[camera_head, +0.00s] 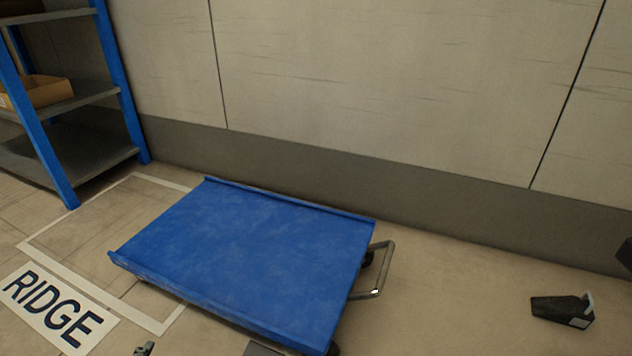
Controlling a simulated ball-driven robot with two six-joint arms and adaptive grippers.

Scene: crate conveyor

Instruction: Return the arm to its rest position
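A small dark piece with a grey tip, which looks like part of my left gripper (145,349), just enters at the bottom edge, left of centre. It is mostly cut off, so its opening cannot be told. At the lower right is a dark part with a light grey tip, which looks like part of my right gripper (563,310). Another dark part is cut off by the right edge above it. Whether this gripper is open or shut cannot be told. Nothing held is visible at either one.
A blue flat cart (250,250) with a metal handle (378,272) stands empty in the middle. A white-marked floor area (75,290) and a RIDGE label (58,309) lie to its left. A blue-framed shelf (125,90) holds a yellow-brown box (48,93). A wall (380,90) closes the back.

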